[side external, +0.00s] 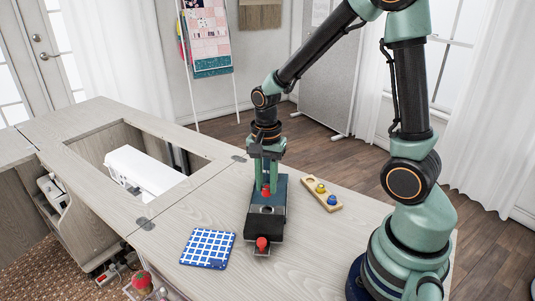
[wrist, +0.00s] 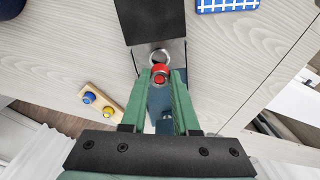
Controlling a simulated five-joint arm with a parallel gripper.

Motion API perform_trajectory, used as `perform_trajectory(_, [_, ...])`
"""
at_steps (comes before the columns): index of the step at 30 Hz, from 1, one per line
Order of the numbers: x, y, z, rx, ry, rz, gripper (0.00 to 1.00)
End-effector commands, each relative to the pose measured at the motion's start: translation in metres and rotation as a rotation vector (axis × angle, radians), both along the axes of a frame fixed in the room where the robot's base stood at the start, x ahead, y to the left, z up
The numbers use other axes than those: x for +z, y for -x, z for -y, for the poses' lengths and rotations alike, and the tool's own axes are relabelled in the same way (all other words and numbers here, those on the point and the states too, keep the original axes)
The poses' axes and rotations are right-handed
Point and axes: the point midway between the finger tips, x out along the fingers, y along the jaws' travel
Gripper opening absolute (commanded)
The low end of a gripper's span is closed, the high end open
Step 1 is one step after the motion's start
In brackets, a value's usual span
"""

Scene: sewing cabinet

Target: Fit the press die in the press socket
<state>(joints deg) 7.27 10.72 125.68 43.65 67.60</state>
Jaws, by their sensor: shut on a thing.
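My gripper (wrist: 160,76) is shut on a small red-topped press die (wrist: 160,71), which shows between the fingertips in the wrist view. In the side view the red die (side external: 266,191) is at the fingertips, above the dark press (side external: 266,221). In the wrist view a pale metal ring (wrist: 159,52), which looks like the press socket, lies just beyond the die and is partly hidden by it. I cannot tell whether the die's lower end touches the ring.
A wooden holder (side external: 333,207) with a yellow and a blue piece lies right of the press. A blue checked pad (side external: 207,249) lies to its left. A red knob (side external: 262,244) is at the press's front end. A white machine (side external: 145,171) sits in the cabinet opening.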

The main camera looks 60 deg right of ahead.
Motion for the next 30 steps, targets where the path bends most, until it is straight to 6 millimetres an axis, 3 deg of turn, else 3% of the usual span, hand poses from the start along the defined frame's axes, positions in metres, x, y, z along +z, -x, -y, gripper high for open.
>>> perform_trajectory(16, [-0.04, 0.001, 0.0, -0.001, 0.0, 0.0, 0.0])
perform_trajectory(30, [-0.045, 0.001, 0.0, -0.001, 0.001, 0.001, 0.0])
